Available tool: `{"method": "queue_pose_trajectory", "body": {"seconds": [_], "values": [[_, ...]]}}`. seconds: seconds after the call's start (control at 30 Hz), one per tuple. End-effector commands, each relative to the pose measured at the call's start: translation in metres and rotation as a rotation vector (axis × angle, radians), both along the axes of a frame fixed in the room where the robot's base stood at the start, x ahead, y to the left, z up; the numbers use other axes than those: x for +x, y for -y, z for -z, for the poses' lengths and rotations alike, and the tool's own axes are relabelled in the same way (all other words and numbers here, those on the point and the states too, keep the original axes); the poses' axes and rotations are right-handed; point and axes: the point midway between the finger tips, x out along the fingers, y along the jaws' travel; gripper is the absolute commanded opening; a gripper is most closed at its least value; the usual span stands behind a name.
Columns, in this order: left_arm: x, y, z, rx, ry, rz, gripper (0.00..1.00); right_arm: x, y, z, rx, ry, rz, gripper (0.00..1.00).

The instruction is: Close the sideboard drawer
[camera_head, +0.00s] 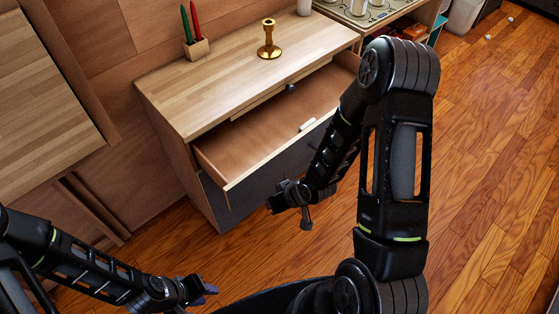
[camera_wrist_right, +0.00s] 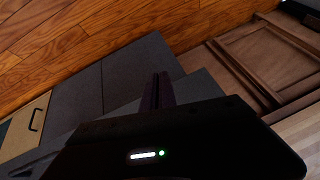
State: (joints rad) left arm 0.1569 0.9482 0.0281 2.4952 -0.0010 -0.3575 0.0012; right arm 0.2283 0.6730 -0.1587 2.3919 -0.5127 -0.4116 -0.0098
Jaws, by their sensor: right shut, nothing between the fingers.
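The wooden sideboard (camera_head: 215,85) stands at the back, and its drawer (camera_head: 245,140) is pulled well out. The drawer has a light wooden inside and a dark grey front, which my right arm partly covers.
On the sideboard top stand a brass candlestick (camera_head: 269,40) and a wooden holder (camera_head: 197,48) with a green and a red candle-like stick.

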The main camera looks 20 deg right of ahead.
Motion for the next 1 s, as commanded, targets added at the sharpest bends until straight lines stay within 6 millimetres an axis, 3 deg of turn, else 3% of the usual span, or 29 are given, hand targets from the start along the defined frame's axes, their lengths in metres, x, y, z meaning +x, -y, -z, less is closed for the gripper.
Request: {"method": "queue_pose_trajectory", "body": {"seconds": [0.03,0.17,0.3,0.4,0.53,0.7,1.0], "values": [[0.000,0.000,-0.010,0.001,-0.001,0.000,0.32,0.021,0.021,-0.027,-0.046,0.090,-0.073,0.00],[-0.001,0.000,-0.019,0.001,-0.002,0.000,0.32,0.052,0.059,-0.074,-0.170,0.280,-0.314,0.00],[-0.001,0.000,-0.026,0.001,-0.004,-0.001,0.32,0.061,0.088,-0.112,-0.299,0.418,-0.586,0.00],[-0.001,-0.001,-0.030,0.001,-0.005,0.000,0.32,0.055,0.104,-0.132,-0.382,0.486,-0.800,0.00],[-0.001,-0.001,-0.030,0.002,-0.005,-0.001,0.32,0.034,0.116,-0.139,-0.453,0.529,-1.087,0.00],[-0.002,-0.001,-0.029,0.002,-0.006,-0.001,0.32,0.008,0.113,-0.133,-0.457,0.546,-1.343,0.00],[-0.002,-0.001,-0.029,0.002,-0.006,-0.001,0.32,-0.001,0.107,-0.132,-0.443,0.561,-1.413,0.00]]}}
